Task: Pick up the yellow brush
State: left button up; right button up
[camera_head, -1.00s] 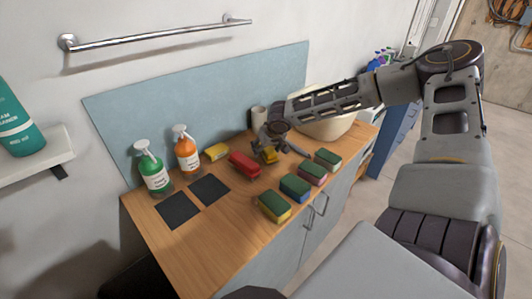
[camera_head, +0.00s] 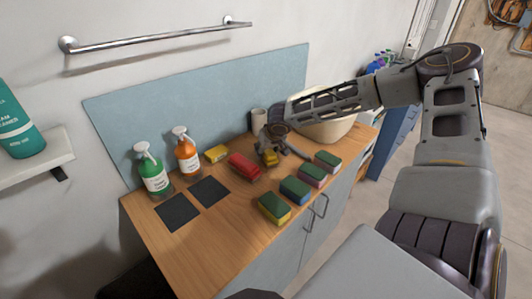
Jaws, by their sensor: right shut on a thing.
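The yellow brush (camera_head: 270,159) is on the wooden counter, to the right of a red brush (camera_head: 244,166). My right gripper (camera_head: 270,152) reaches down over the yellow brush from above and is shut on it. The gripper's fingers hide part of the brush. I cannot tell whether the brush is clear of the counter. My left gripper is not in view.
A smaller yellow item (camera_head: 217,153) lies left of the red brush. Several sponges line the front edge, including a green-and-yellow one (camera_head: 274,208). Green (camera_head: 154,176) and orange (camera_head: 187,156) spray bottles stand left. A beige basin (camera_head: 328,130) is behind my right arm.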

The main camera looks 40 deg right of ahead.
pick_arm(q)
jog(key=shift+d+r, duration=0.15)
pick_arm(e)
jog(key=shift+r, duration=0.1)
jog(key=shift+r+p, duration=0.2)
jog(key=shift+p, duration=0.25)
notch_tip(320, 180, up, 8)
jog(key=shift+r+p, duration=0.25)
jog(key=shift+p, duration=0.1)
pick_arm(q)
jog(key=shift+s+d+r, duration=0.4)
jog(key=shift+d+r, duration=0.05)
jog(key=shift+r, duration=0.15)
pick_arm(e)
jog(key=shift+r, duration=0.7)
jog(key=o, duration=0.5)
jog(key=shift+c, duration=1.1)
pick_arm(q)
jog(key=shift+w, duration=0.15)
